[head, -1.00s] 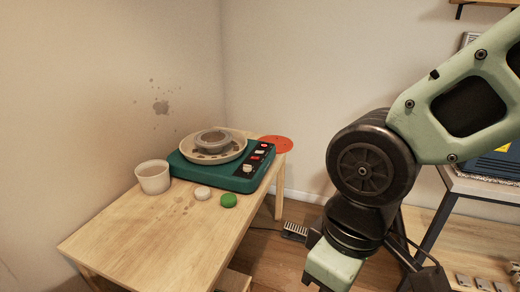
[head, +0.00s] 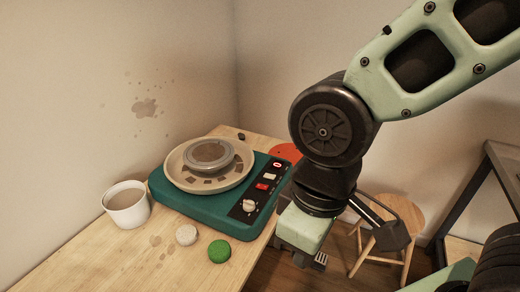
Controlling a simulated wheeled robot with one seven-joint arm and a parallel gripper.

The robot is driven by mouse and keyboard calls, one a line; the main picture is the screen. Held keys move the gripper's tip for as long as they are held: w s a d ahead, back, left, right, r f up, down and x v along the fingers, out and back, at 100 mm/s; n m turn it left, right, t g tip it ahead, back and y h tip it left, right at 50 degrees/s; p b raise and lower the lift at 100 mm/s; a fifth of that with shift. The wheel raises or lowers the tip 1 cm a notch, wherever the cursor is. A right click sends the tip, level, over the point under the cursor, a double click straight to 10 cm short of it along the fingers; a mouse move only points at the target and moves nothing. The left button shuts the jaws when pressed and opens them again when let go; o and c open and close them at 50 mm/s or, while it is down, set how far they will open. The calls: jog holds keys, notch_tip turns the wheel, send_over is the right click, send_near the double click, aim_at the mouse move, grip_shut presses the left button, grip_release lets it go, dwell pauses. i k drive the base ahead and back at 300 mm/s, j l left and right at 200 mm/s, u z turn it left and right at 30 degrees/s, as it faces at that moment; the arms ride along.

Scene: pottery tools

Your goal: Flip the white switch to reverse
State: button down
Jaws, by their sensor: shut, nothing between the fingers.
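The white switch (head: 269,176) is a small pale rocker on the black control panel along the right side of the green pottery wheel (head: 190,205). It lies between a red-and-white button (head: 277,165) and a red switch (head: 262,187); a cream knob (head: 249,205) is nearest the front. I cannot read which way the white switch is tipped. My gripper (head: 303,232) hangs just right of and in front of the panel in the head view, apart from the switch in the picture. It is shut and holds nothing; its fingertips are not clearly visible.
A wooden stool (head: 385,238) stands right, behind my arm.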

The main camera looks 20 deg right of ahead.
aim_at(272, 177)
jog(key=i+l+u, duration=0.15)
jog(key=i+l, duration=0.3)
jog(key=i+l+u, duration=0.2)
jog(key=i+l, duration=0.2)
jog(key=l, duration=0.2)
